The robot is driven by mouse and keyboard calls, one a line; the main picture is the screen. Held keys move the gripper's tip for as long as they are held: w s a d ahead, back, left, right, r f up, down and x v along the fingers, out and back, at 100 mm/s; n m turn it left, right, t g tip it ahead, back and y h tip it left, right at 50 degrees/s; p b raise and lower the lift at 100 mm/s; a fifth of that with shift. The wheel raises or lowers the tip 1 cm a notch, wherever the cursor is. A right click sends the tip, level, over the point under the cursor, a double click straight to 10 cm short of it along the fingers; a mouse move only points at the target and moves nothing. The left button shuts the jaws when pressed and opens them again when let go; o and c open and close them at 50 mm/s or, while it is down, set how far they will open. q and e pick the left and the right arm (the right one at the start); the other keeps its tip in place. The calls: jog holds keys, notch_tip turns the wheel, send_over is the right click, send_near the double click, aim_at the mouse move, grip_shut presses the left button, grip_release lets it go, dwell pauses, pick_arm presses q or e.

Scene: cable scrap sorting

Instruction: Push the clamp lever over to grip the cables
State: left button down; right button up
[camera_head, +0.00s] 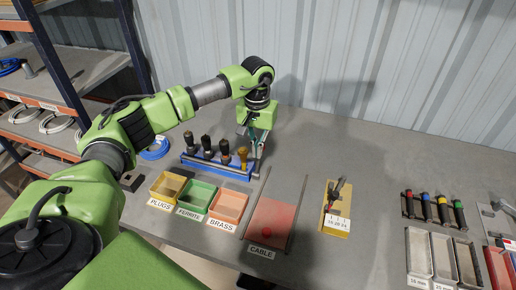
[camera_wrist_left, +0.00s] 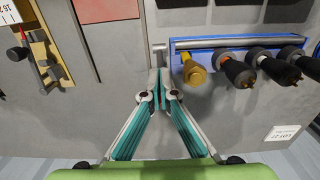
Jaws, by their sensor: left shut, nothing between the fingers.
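A blue clamp rack (camera_head: 232,172) stands on the grey bench with several cable ends in a row, dark ones (camera_head: 206,143) and a yellow one (camera_head: 242,154). In the left wrist view the blue rack (camera_wrist_left: 215,43) has a silver bar (camera_wrist_left: 240,42) along it, with a short metal piece at its left end (camera_wrist_left: 158,46), which looks like the lever. My left gripper (camera_head: 257,150) is over the rack's right end. In the left wrist view its fingertips (camera_wrist_left: 158,76) are together, empty, close to that metal piece; contact cannot be told. My right gripper is out of view.
Bins for plugs (camera_head: 167,186), ferrite (camera_head: 197,195) and brass (camera_head: 228,205) stand in front of the rack. A red cable mat (camera_head: 270,220) lies between two rails. A yellow fixture (camera_head: 337,208) and several coloured handles (camera_head: 434,210) are to the right.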

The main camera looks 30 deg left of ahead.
aim_at(257, 166)
pick_arm(q)
jog(key=shift+s+r, duration=0.2)
notch_tip(257, 166, up, 6)
jog(key=p, duration=0.3)
jog(key=shift+s+d+f, duration=0.1)
jog(key=shift+f, duration=0.1)
